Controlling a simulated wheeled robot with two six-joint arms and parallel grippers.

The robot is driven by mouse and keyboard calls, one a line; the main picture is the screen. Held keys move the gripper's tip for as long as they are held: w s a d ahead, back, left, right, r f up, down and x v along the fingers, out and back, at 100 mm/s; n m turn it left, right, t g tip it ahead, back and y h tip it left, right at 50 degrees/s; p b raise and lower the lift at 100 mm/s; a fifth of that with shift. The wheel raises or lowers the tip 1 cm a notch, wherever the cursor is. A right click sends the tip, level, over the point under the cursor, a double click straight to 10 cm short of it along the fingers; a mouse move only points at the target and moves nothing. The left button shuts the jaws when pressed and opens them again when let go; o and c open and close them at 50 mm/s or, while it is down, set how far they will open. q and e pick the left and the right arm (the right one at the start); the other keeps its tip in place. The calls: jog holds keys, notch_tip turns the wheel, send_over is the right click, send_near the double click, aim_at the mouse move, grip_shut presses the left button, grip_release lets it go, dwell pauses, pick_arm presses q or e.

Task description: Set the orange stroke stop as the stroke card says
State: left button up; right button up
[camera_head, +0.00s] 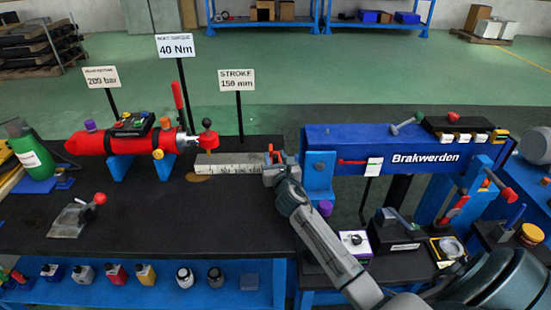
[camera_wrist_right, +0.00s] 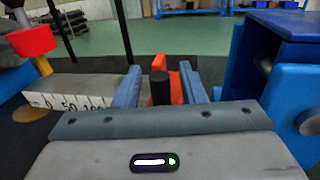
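The stroke card (camera_head: 237,80) reads "STROKE 150 mm" on a black post behind the table. The grey scale block (camera_head: 228,168) with a white ruled strip lies at the table's right part. It also shows in the right wrist view (camera_wrist_right: 62,97), with 0, 50 and 100 readable. The orange stroke stop (camera_wrist_right: 177,90) with a black knob (camera_wrist_right: 160,88) stands between the fingers of my right gripper (camera_wrist_right: 160,80). The fingers look apart, with a gap left of the knob. The stop's exact mark is hidden. My left gripper is out of view.
A red cylinder (camera_head: 95,144) on blue supports, with a red-handled lever, stands left of the scale. Cards reading 200 bar (camera_head: 101,77) and 40 Nm (camera_head: 175,45) stand behind. A blue Brakwerden beam (camera_head: 345,140) stands close right of my gripper. The table's front middle is clear.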

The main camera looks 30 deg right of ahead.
jog(key=shift+c, duration=0.3)
jog(key=c, duration=0.7)
grip_shut()
jog(key=shift+w+a+r, duration=0.1)
jog(key=shift+a, duration=0.05)
jog(key=w+a+p, duration=0.1)
jog(key=w+a, duration=0.1)
jog(key=a, duration=0.1)
jog(key=shift+a+p, duration=0.1)
jog(key=shift+p, duration=0.3)
jog(key=shift+w+a, duration=0.15)
jog(key=shift+a, duration=0.3)
jog(key=o, duration=0.8)
grip_release()
jog(key=shift+c, duration=0.2)
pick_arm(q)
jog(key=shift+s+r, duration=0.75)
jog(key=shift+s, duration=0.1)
